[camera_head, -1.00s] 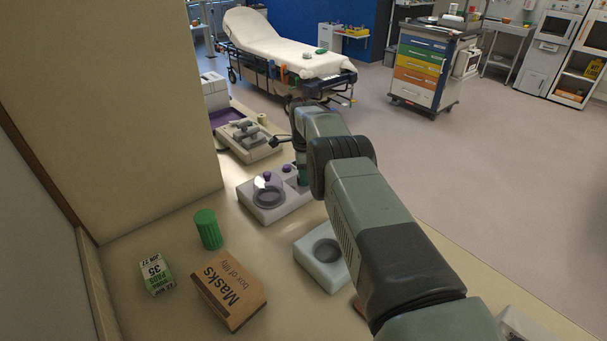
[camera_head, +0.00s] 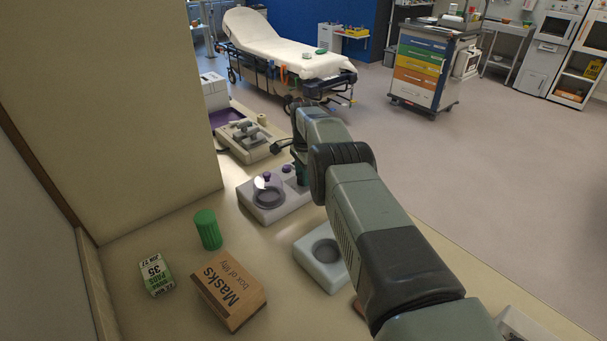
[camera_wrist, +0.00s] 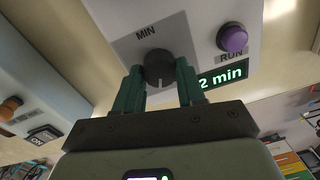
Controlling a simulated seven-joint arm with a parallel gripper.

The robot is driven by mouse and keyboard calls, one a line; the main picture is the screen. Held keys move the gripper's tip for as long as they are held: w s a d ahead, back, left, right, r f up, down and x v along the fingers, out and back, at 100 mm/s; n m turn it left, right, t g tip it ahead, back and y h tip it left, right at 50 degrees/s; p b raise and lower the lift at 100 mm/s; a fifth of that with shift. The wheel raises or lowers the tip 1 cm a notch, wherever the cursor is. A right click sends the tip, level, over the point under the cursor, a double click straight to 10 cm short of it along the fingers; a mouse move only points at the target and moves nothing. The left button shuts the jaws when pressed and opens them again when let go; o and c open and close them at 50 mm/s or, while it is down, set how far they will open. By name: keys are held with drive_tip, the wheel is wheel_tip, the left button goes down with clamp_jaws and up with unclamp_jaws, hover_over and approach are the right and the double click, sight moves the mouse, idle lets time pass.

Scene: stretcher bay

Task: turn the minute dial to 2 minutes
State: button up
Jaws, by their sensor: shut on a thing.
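The minute dial (camera_wrist: 159,70) is a dark round knob on a grey panel marked MIN, in the wrist view. The display (camera_wrist: 222,76) beside it reads "2 min" in green. My gripper (camera_wrist: 160,78) is shut on the dial, with one green finger on each side of it. A purple RUN button (camera_wrist: 232,38) is to the right of the dial. In the head view the white device (camera_head: 268,212) has a clear dome with a purple knob (camera_head: 267,176). My arm hides the dial there.
On the counter are a green ribbed cup (camera_head: 208,230), a masks box (camera_head: 229,289), a small green-and-white box (camera_head: 155,275) and a pale block with a round recess (camera_head: 318,266). Another device (camera_head: 250,141) stands behind. The wrist view shows an orange knob (camera_wrist: 10,107) at left.

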drive_tip(key=o, duration=1.1)
drive_tip(key=shift+c, duration=0.2)
wheel_tip(320, 180, up, 11)
drive_tip(key=shift+s, duration=0.2)
drive_tip(key=shift+d+f, duration=0.1)
